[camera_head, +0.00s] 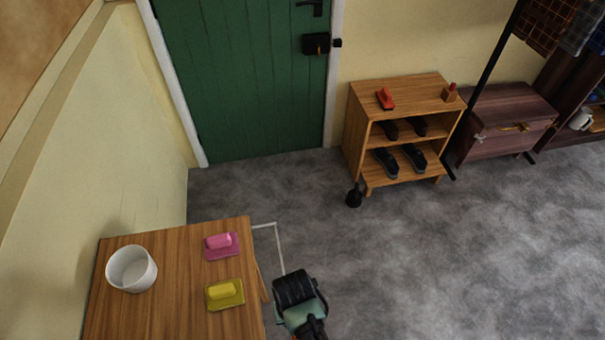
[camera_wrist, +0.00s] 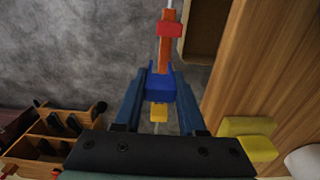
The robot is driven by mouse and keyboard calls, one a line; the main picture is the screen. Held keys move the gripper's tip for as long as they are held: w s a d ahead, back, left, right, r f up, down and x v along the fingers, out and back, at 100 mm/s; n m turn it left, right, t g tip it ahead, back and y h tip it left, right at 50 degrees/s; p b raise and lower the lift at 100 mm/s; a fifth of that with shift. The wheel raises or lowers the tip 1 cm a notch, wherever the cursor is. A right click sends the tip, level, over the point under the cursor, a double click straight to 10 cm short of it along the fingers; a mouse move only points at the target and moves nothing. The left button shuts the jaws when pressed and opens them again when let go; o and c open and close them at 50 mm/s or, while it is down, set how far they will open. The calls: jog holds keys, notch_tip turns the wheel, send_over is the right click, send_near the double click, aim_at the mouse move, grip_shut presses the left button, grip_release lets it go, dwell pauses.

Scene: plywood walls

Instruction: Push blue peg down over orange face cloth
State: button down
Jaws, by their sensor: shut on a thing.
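In the wrist view, my gripper (camera_wrist: 160,104) is shut on a blue peg (camera_wrist: 160,86). An orange face cloth (camera_wrist: 165,54) hangs as a narrow strip along a thin white rail (camera_wrist: 171,6). A red peg (camera_wrist: 170,29) sits across the cloth's far part. The blue peg overlaps the cloth's near end in the picture; I cannot tell whether they touch. A small yellow piece (camera_wrist: 158,111) shows just below the blue peg. In the head view, my arm hides the cloth and pegs, and the white rail (camera_head: 279,247) shows beside the table.
The wooden table (camera_head: 175,290) carries a white bowl (camera_head: 132,269), a pink soap on its dish (camera_head: 220,246) and a yellow soap on its dish (camera_head: 225,294). A shoe rack (camera_head: 398,130) stands by the green door (camera_head: 243,75). The grey floor (camera_head: 440,260) to the right is clear.

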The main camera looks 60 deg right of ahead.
jog(key=shift+w+a+f, duration=0.1)
jog(key=shift+w+a, duration=0.15)
jog(key=shift+w, duration=0.1)
jog(key=shift+f+b, duration=1.7)
jog(key=shift+b, duration=0.45)
jog(key=shift+f+b, duration=0.7)
jog(key=shift+f, duration=0.4)
jog(key=shift+c, duration=2.1)
grip_release()
notch_tip(320, 180, up, 13)
jog(key=shift+f+p, duration=0.1)
jog(key=shift+p, duration=0.4)
